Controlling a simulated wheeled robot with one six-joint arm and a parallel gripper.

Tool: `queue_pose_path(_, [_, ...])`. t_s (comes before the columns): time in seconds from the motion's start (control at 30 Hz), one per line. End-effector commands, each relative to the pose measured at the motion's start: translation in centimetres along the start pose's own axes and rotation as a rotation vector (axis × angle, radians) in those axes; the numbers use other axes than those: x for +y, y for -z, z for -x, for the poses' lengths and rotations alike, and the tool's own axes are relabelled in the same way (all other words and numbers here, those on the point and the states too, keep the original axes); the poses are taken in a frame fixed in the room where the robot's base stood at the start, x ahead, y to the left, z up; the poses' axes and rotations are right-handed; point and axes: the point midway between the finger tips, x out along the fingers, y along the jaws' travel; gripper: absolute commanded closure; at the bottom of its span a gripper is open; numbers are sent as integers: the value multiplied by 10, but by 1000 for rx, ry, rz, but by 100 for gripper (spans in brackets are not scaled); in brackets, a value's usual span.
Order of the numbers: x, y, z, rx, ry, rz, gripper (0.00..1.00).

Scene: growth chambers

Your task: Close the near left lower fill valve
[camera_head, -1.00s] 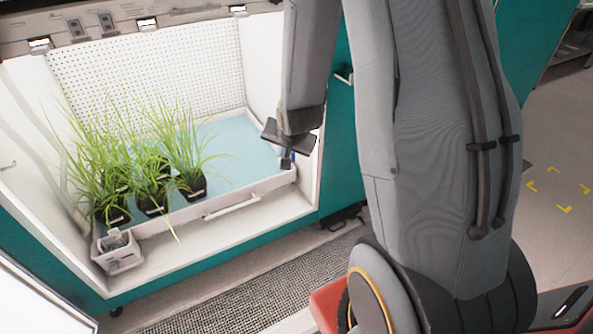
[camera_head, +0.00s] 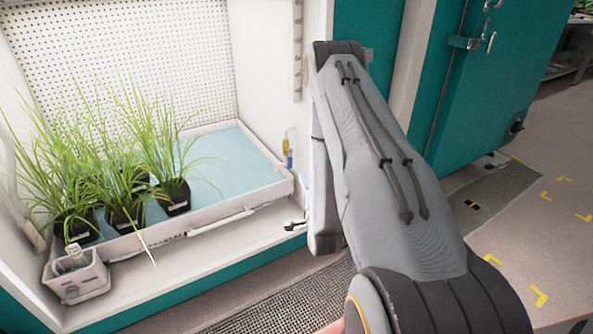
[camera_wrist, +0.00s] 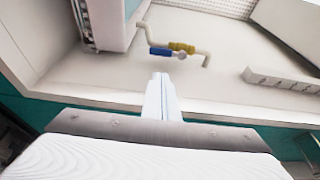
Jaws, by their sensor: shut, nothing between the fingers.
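The fill valve (camera_wrist: 172,50) has a blue part and a yellow part on a bent pale pipe, in the wrist view. In the head view it is small (camera_head: 288,150), at the right end of the plant tray. Whether its handle lies along or across the pipe is hard to tell. My gripper (camera_wrist: 161,76) is shut and empty. Its pale fingertips point toward the valve, just below the blue part in the picture, with an apparent gap. In the head view my arm covers most of the gripper's surroundings, and I cannot make out the fingertips clearly.
The white tray (camera_head: 205,228) with a blue surface holds potted grass plants (camera_head: 125,190) on its left. A small white caddy (camera_head: 76,277) stands at front left. A slotted pale strip (camera_wrist: 285,80) is right of the valve. The chamber's front ledge (camera_head: 180,275) is mostly clear.

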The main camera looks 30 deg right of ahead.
Motion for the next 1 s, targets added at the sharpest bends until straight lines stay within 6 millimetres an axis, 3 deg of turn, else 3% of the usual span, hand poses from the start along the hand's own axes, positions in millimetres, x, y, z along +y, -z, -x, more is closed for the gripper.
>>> queue_pose_path(0.37, [0, -1, -8, -1, -1, 2, 100])
queue_pose_path(0.8, [0, -1, -78, -2, 0, 2, 100])
queue_pose_path(1.0, [0, -1, -96, -2, -2, 2, 100])
